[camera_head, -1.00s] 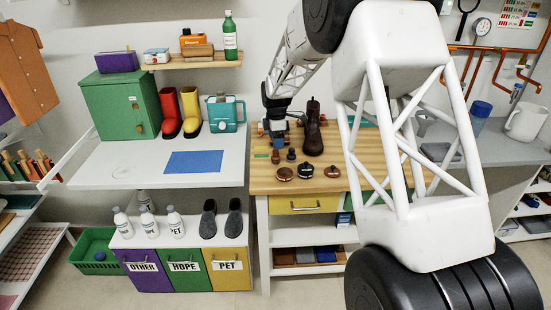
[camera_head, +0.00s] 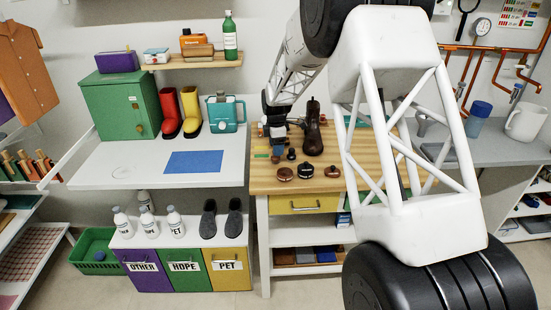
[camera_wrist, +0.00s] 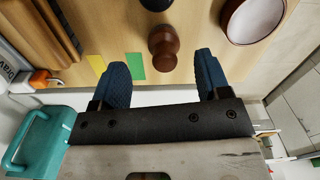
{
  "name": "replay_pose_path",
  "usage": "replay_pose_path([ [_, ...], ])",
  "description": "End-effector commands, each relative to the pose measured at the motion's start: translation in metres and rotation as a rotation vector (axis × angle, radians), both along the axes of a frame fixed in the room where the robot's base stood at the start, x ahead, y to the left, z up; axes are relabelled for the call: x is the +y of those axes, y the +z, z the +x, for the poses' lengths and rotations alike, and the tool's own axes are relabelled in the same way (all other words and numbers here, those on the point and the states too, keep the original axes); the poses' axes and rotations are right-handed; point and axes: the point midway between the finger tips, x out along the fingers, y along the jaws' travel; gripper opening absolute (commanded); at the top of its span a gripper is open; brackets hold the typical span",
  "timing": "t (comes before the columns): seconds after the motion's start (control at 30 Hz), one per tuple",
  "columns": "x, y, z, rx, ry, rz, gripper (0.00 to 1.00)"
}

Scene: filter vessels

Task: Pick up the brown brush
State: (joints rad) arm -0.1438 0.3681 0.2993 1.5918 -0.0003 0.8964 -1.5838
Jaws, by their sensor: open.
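The brown brush (camera_head: 276,158) is a small knob-shaped piece standing on the wooden workbench (camera_head: 262,184), left of a black knob-shaped piece (camera_head: 291,154). In the wrist view the brown brush (camera_wrist: 164,45) lies ahead of my gripper (camera_wrist: 162,68), in line with the gap between its two blue fingers. My gripper is open and empty. In the head view my gripper (camera_head: 277,147) is just above and behind the brush. Whether the fingertips flank the brush's lower part is unclear.
Several round tins (camera_head: 306,171) lie at the bench's front. A dark brown boot (camera_head: 313,138) stands to the right. Yellow and green strips (camera_wrist: 135,66) lie left of the brush in the wrist view. A teal container (camera_head: 226,113) stands on the white table to the left.

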Motion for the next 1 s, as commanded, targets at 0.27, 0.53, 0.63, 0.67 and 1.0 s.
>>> replay_pose_path([
  [0.27,0.001,-0.025,-0.004,0.002,0.000,0.000,0.70],
  [0.53,0.002,-0.049,-0.005,0.002,0.000,0.000,0.70],
  [0.63,0.002,-0.051,-0.005,0.001,0.000,0.000,0.70],
  [0.67,0.002,-0.051,-0.005,0.001,0.000,0.000,0.70],
  [1.0,0.002,-0.051,-0.005,0.000,0.000,0.000,0.70],
])
